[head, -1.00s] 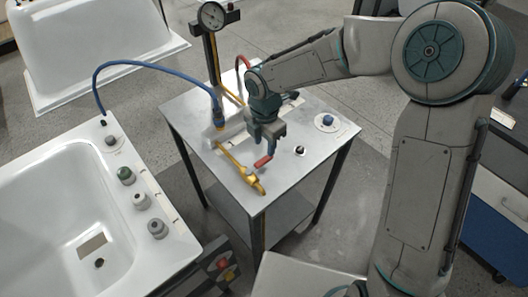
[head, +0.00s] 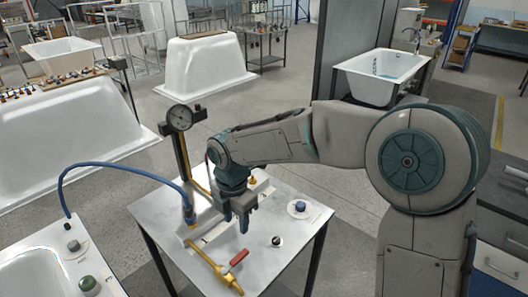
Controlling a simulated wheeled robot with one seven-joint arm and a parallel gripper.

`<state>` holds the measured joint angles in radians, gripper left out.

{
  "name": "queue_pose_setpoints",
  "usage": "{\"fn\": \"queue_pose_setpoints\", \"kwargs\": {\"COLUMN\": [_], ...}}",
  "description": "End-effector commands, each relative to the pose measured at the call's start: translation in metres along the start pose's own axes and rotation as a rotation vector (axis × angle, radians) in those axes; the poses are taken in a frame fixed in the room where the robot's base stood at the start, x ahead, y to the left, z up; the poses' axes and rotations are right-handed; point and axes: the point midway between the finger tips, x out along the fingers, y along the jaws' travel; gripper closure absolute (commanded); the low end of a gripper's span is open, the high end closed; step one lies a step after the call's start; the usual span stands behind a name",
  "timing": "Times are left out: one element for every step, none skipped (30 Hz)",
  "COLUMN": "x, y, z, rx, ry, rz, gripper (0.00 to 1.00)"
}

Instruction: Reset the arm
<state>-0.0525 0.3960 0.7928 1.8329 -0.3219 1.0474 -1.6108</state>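My gripper (head: 244,222) hangs from my arm above the grey metal table (head: 152,212), fingers pointing down. Its two fingers look apart, with nothing seen between them. A yellow brass valve pipe (head: 217,268) with a red lever handle (head: 239,257) lies on the table below and in front of the gripper; the gripper appears clear of it. My arm reaches in from the right and partly hides the back of the table.
A dial gauge (head: 180,118) stands on a yellow post behind the gripper. A blue hose (head: 115,168) arches from the tub (head: 37,275) at left to the table. A blue knob (head: 299,207) and a black knob (head: 277,241) sit at right. White tub shells (head: 205,70) stand behind.

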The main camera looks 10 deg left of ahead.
Motion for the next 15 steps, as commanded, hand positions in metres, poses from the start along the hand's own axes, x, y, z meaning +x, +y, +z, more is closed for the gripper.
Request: {"fn": "queue_pose_setpoints", "kwargs": {"x": [0.0,-0.001,-0.002,-0.003,-0.005,-0.007,-0.01,-0.012,-0.016,-0.02,-0.023,-0.027,-0.031,-0.034,-0.039], "y": [-0.001,-0.003,-0.006,-0.01,-0.015,-0.024,-0.031,-0.04,-0.053,-0.064,-0.075,-0.089,-0.1,-0.111,-0.126], "z": [0.001,0.002,0.004,0.006,0.009,0.014,0.019,0.024,0.03,0.035,0.04,0.045,0.049,0.053,0.057], "rx": [0.007,0.019,0.044,0.072,0.11,0.174,0.233,0.299,0.397,0.474,0.555,0.663,0.744,0.825,0.934], "ry": [-0.002,-0.006,-0.013,-0.02,-0.03,-0.045,-0.058,-0.073,-0.092,-0.106,-0.12,-0.136,-0.146,-0.156,-0.165], "rz": [-0.001,-0.001,-0.003,-0.004,-0.005,-0.007,-0.007,-0.006,-0.004,0.0,0.005,0.015,0.024,0.034,0.049], "gripper": [0.6,0.6,0.6,0.6,0.6,0.6,0.6,0.6,0.6,0.6,0.6,0.6,0.6,0.6,0.6]}}
